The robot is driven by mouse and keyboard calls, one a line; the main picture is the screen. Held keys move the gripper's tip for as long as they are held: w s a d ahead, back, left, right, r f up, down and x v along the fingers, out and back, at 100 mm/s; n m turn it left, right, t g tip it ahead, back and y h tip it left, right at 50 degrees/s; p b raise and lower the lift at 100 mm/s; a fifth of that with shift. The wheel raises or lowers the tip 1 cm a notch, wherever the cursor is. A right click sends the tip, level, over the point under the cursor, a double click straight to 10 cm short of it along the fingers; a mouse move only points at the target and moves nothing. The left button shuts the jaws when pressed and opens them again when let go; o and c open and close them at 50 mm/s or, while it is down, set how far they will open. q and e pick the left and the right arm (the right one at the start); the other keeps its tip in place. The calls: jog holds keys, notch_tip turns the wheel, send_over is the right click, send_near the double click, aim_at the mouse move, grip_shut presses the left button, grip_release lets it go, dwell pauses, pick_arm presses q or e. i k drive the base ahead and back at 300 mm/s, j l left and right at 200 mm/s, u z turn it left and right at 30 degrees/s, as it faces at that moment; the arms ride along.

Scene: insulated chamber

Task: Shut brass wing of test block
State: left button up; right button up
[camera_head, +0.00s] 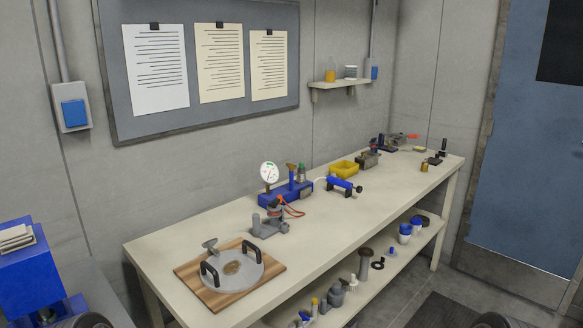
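A blue block (284,196) with a round white dial gauge (268,172) stands on the long bench, near its back edge and left of the middle. A small brass-coloured part (291,169) and a green-topped part (301,172) rise from its right side. This looks like the test block with its brass wing. The wing is too small to tell whether it is turned open or shut. Neither of my grippers shows; only dark rounded shapes, likely parts of my arms, cut into the bottom edge.
A grey fitting (270,226) with a red lever stands before the block, a blue hand pump (345,186) to its right. A round metal plate (232,270) with black handles lies on a wooden board at the near end. A yellow bin (344,168) stands behind. Bare bench top separates them.

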aim_at(292, 166)
jog(key=i+l, duration=0.25)
jog(key=l, duration=0.2)
jog(key=i+l, duration=0.25)
jog(key=l, duration=0.2)
jog(key=i+l+u, duration=0.1)
jog(key=l, duration=0.35)
jog(key=i+l, duration=0.35)
jog(key=l, duration=0.15)
jog(key=i+l, duration=0.2)
jog(key=l, duration=0.25)
jog(key=i+l+u, duration=0.1)
jog(key=i+l, duration=0.15)
jog(key=l, duration=0.2)
jog(key=i+l, duration=0.2)
jog(key=l, duration=0.3)
jog(key=i+l, duration=0.2)
jog(key=l, duration=0.3)
jog(key=u, duration=0.05)
